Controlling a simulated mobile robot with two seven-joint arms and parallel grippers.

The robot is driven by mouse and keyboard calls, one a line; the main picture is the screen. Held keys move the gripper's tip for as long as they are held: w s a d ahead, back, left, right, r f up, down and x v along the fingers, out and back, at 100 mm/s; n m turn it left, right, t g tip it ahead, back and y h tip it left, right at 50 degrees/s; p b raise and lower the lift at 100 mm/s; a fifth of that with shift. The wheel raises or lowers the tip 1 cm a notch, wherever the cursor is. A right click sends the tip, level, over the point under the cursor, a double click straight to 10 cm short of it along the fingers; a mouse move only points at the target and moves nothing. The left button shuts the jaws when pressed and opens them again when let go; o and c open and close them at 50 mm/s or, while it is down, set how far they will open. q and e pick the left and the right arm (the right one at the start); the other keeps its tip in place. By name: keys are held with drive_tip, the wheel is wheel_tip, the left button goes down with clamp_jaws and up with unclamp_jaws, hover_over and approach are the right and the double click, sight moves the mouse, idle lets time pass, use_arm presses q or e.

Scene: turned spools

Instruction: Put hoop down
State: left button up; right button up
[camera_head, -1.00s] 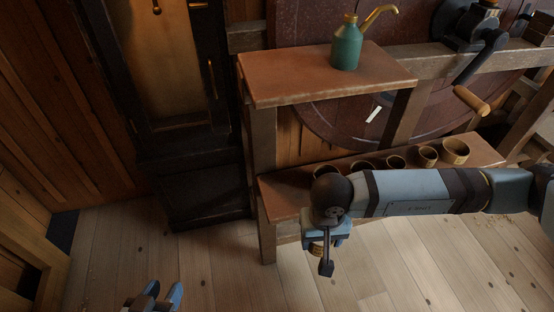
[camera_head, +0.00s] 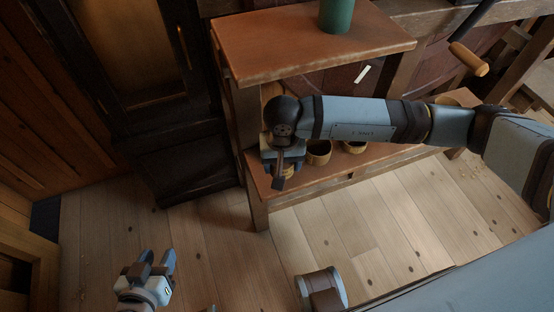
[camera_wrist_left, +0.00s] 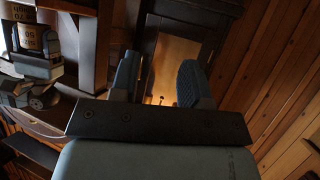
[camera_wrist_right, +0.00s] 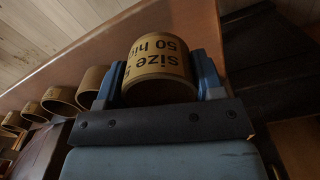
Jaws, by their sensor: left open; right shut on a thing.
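The hoop (camera_wrist_right: 160,62) is a tan ring with dark lettering, upside down in the right wrist view, reading "size" and "50". My right gripper (camera_head: 283,172) is shut on it at the left end of the lower shelf (camera_head: 258,190). The arm hides most of the hoop in the head view, and I cannot tell whether it touches the shelf. Several similar hoops (camera_head: 318,152) stand in a row to its right; they also show in the right wrist view (camera_wrist_right: 90,86). My left gripper (camera_head: 156,264) is open and empty, low at the left, away from the shelf.
An upper shelf (camera_head: 300,50) with a green can (camera_head: 336,14) overhangs behind. A dark cabinet (camera_head: 190,160) stands left of the shelves. A crank with a wooden handle (camera_head: 468,58) juts out at upper right. The plank floor (camera_head: 350,225) in front is clear.

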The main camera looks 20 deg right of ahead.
drive_tip(key=w, duration=0.3)
drive_tip(key=shift+w+a, duration=0.1)
drive_tip(key=shift+w, duration=0.1)
wheel_tip(320, 180, down, 3)
drive_tip(key=shift+b, duration=0.4)
drive_tip(key=shift+f, duration=0.5)
drive_tip(key=o, duration=0.9)
drive_tip(key=shift+r, duration=0.1)
use_arm(q)
drive_tip(key=shift+w+d+r, duration=0.1)
drive_tip(key=shift+w+r, duration=0.05)
use_arm(e)
drive_tip(key=shift+r, duration=0.1)
